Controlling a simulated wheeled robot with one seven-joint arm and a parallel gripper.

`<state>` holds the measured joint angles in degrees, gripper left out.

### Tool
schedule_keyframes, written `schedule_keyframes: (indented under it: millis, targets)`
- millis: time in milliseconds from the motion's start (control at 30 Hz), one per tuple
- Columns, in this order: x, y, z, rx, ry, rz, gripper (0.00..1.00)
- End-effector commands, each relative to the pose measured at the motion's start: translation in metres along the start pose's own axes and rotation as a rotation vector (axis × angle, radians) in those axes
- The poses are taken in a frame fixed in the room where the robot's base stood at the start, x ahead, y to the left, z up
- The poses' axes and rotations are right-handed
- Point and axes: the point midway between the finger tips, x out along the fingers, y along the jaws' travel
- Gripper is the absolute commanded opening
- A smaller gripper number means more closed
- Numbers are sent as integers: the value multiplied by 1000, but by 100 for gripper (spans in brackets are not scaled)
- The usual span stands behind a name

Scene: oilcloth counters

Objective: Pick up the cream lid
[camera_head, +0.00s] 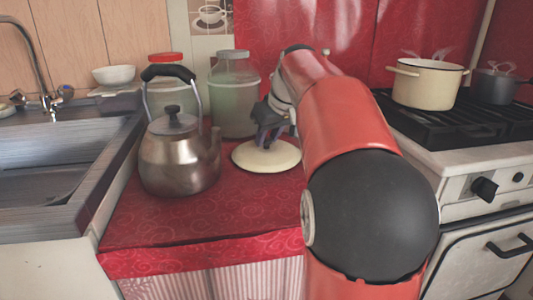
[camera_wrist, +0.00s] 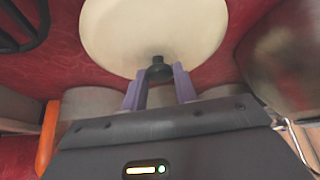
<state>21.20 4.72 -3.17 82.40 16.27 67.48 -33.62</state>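The cream lid (camera_head: 262,160) is a pale disc lying on the red counter, to the right of the kettle. In the wrist view the lid (camera_wrist: 150,25) fills the top middle, with its dark knob (camera_wrist: 159,68) facing my gripper. My gripper (camera_head: 267,138) is right above the lid. In the wrist view its two purple fingers (camera_wrist: 159,78) are apart, one on each side of the knob, with a small gap showing on both sides. Their tips are close to the knob; whether they touch it is unclear.
A metal kettle (camera_head: 180,160) stands close left of the lid. A cream pot (camera_head: 426,84) and a grey pot (camera_head: 494,86) steam on the stove at right. The front counter (camera_head: 230,215) is clear.

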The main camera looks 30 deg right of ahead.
Motion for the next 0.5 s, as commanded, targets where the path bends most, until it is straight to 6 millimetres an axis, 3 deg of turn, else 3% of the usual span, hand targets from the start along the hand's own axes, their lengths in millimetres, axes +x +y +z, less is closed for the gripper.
schedule_keyframes:
  millis: [33, 133, 500]
  targets:
    - [0, 0, 0, 0, 0, 0, 12]
    - [0, 0, 0, 0, 0, 0, 0]
    - [-3, 0, -2, 0, 2, 1, 0]
